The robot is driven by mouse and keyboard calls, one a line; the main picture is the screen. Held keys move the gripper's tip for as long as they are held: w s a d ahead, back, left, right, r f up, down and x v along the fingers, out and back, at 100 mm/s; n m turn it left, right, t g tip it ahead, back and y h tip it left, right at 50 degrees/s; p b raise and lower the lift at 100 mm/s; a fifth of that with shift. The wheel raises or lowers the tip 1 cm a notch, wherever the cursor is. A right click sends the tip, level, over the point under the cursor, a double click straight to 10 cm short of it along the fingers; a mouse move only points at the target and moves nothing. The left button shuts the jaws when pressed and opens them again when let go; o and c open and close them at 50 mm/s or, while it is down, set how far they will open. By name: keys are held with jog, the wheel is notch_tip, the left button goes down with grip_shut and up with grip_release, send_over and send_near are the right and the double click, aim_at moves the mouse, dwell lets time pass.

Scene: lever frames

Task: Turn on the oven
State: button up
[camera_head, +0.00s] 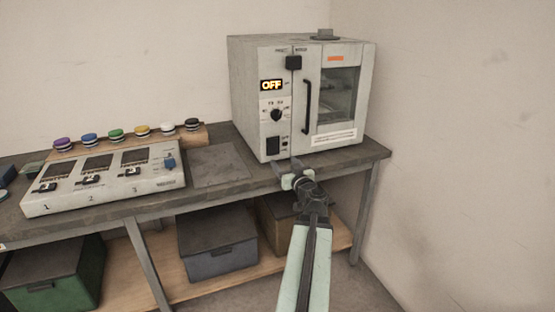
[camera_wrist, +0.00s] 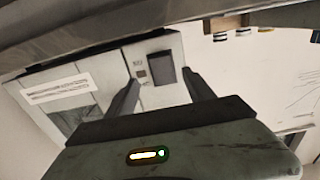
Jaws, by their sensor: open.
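The oven (camera_head: 250,105) is a pale grey box on the right end of the bench. Its display (camera_head: 271,85) reads OFF. A black block-shaped handle (camera_head: 293,62) sits near the top of a vertical slot on the front. A dark knob (camera_head: 276,115) is below the display, with a black rectangular part (camera_head: 273,145) lower down. My gripper (camera_head: 289,166) is open and empty, low in front of the oven near the bench edge. In the wrist view, my gripper (camera_wrist: 163,88) has its fingers apart, with a black rectangle (camera_wrist: 165,67) on the oven front between them in the picture.
A vertical door handle (camera_head: 307,106) stands out beside the slot. A console (camera_head: 105,182) with several small switches sits left on the bench (camera_head: 215,165). Several coloured knobs line a wooden block (camera_head: 180,138) behind it. Bins (camera_head: 215,240) are below. A wall is close on the right.

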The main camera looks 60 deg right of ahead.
aim_at(274, 152)
jog(key=x, duration=0.7)
jog(key=shift+w+d, duration=0.2)
jog(key=shift+w, duration=0.15)
jog(key=shift+c, duration=0.3)
grip_shut()
jog(key=f+b, duration=0.1)
jog(key=b, duration=0.2)
jog(key=shift+w+f+t+h+b, duration=0.1)
jog(key=shift+f+t+h+b, duration=0.1)
jog(key=shift+t+h+b, duration=0.15)
jog(key=t+b, duration=0.1)
jog(key=b, duration=0.1)
jog(key=shift+w+h+b, duration=0.1)
jog(key=shift+h+b, duration=0.15)
jog(key=shift+b, duration=0.05)
jog(key=shift+t+b, duration=0.25)
jog(key=shift+b, duration=0.1)
jog(key=shift+d+r+h, duration=0.1)
jog(key=shift+r+h, duration=0.2)
jog(key=shift+r, duration=0.05)
